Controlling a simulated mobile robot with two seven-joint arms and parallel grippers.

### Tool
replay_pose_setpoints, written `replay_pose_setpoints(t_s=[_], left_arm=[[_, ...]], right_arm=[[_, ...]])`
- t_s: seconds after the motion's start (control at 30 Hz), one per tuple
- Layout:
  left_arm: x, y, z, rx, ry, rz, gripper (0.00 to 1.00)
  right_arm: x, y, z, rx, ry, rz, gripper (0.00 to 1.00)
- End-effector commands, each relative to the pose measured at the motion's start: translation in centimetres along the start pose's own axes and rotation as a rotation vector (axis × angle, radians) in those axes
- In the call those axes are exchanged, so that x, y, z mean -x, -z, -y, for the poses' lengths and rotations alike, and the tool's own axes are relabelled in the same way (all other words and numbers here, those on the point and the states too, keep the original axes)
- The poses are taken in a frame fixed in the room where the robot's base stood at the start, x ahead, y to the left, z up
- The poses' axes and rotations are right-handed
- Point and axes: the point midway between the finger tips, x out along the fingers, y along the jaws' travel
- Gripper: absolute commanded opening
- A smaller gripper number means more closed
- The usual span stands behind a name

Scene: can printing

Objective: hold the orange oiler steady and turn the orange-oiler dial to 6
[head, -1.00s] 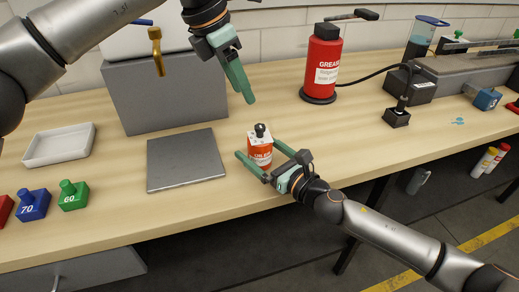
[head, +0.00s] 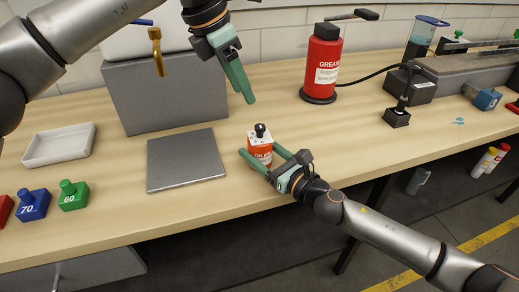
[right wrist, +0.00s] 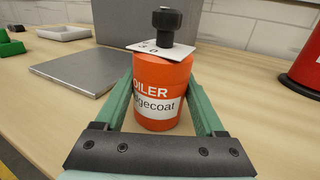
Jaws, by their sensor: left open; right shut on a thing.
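The orange oiler (head: 259,154) stands upright on the bench near its front edge. On its top are a white dial plate with dark marks (head: 254,139) and a black knob (head: 260,130). In the right wrist view the oiler (right wrist: 162,85) shows its label, with the black knob (right wrist: 167,25) above the plate (right wrist: 150,50). I cannot tell the dial's setting. My right gripper (head: 262,160) is shut on the oiler's body, one green finger on each side. My left gripper (head: 249,98) is open and empty, above and behind the oiler, apart from it; its fingers overlap in this view.
A grey plate (head: 186,160) lies left of the oiler, with a white tray (head: 58,146) beyond. A red grease canister (head: 322,65) stands behind right. The bench right of the oiler is mostly clear.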

Motion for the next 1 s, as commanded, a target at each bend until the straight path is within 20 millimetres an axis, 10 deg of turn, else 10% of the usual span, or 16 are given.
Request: replay_pose_setpoints(t_s=[0.33, 0.6, 1.0], left_arm=[[-2.2, -0.9, 1.7, 0.031, 0.086, 0.074, 0.60], [-6.5, -5.0, 9.7, 0.294, 0.508, 0.395, 0.60], [-3.5, -7.2, 13.5, 1.060, 1.233, 0.729, 0.60]], right_arm=[[0.0, 0.1, 0.0, 0.000, 0.000, -0.001, 0.00], [0.0, 0.0, 0.0, 0.000, 0.000, -0.001, 0.00], [0.0, 0.0, 0.0, 0.000, 0.001, -0.001, 0.00]])
